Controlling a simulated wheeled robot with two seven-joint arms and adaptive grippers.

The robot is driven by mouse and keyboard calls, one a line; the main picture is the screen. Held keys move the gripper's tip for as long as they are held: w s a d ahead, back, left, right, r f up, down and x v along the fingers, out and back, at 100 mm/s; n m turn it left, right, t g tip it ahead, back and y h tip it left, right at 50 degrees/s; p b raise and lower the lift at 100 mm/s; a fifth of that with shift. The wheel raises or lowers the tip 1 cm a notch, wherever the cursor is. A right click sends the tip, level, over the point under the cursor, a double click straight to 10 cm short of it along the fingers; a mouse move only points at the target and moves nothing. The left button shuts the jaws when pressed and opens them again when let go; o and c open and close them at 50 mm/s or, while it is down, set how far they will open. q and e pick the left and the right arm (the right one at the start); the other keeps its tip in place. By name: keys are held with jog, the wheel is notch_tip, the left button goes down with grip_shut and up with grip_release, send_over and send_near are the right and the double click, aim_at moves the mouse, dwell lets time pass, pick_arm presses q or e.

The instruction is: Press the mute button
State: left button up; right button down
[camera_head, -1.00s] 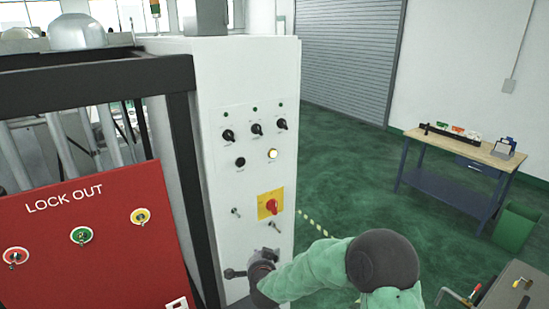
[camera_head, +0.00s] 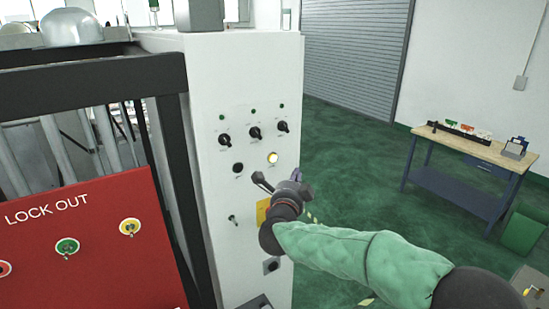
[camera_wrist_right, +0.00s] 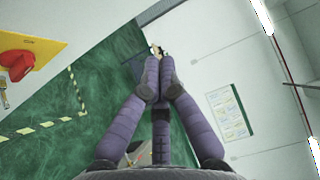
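The white control cabinet (camera_head: 215,75) carries a black push button (camera_head: 238,168) and a lit yellow-white button (camera_head: 272,158) to its right. The labels are too small to read, so I cannot tell which one is the mute button. My right gripper (camera_head: 297,176) is just below and to the right of the lit button, in front of the cabinet's right edge. In the right wrist view its purple fingers (camera_wrist_right: 159,85) come together at the tips with nothing held. No contact with a button shows. My left gripper is not in view.
A yellow plate (camera_head: 262,213) is partly hidden behind my right wrist; its red rotary switch (camera_wrist_right: 17,66) shows in the right wrist view. Black knobs (camera_head: 255,132) sit above the buttons. A red lock-out board (camera_head: 90,265) stands left. A workbench (camera_head: 465,143) stands far right.

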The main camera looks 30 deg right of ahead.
aim_at(273, 158)
dwell(0.3)
jog(key=shift+w+a+p, duration=0.2)
jog(key=shift+w+p, duration=0.4)
jog(key=shift+w, duration=1.6)
jog(key=shift+w+a+p, duration=0.2)
jog(key=shift+w+p, duration=0.4)
jog(key=shift+w, duration=1.6)
jog(key=shift+w, duration=0.15)
jog(key=shift+w, duration=0.3)
